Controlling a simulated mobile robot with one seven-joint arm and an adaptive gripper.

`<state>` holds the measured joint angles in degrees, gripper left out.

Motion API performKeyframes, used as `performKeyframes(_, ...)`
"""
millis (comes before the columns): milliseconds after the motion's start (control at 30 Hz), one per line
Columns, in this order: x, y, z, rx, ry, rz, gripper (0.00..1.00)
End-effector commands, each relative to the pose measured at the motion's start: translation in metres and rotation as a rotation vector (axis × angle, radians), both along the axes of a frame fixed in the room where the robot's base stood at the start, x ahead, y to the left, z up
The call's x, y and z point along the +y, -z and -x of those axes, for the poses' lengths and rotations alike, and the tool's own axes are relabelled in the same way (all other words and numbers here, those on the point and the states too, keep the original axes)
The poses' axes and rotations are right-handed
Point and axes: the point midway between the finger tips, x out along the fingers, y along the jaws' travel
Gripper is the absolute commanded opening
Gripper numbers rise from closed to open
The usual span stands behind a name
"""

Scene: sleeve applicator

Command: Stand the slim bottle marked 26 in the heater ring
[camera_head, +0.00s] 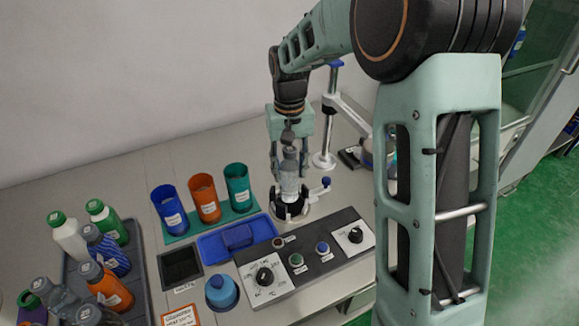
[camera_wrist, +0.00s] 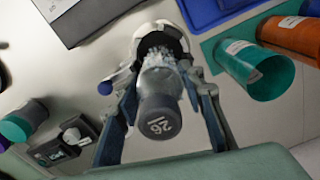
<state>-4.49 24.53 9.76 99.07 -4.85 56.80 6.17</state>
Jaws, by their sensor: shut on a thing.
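The slim bottle marked 26 (camera_wrist: 160,105) is clear with a grey cap, and the number shows on the cap in the wrist view. My gripper (camera_wrist: 165,110) is shut on it, one finger on each side. In the head view the bottle (camera_head: 289,178) hangs upright below my gripper (camera_head: 289,155), over the dark heater ring (camera_head: 289,205). The heater ring also shows in the wrist view (camera_wrist: 180,40), around or just beyond the bottle's lower end. I cannot tell whether the bottle's base touches the ring's floor.
Blue (camera_head: 168,206), orange (camera_head: 205,198) and teal (camera_head: 237,187) cups stand left of the ring, near a blue tray (camera_head: 208,246). A control panel (camera_head: 310,256) lies in front. A crate (camera_head: 140,290) of several bottles is at left; a stand (camera_head: 324,158) is behind right.

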Motion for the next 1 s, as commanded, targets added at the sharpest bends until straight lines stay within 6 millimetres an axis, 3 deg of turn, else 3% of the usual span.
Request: performKeyframes(1000,0.000,0.037,0.000,-0.001,0.000,0.000,0.03)
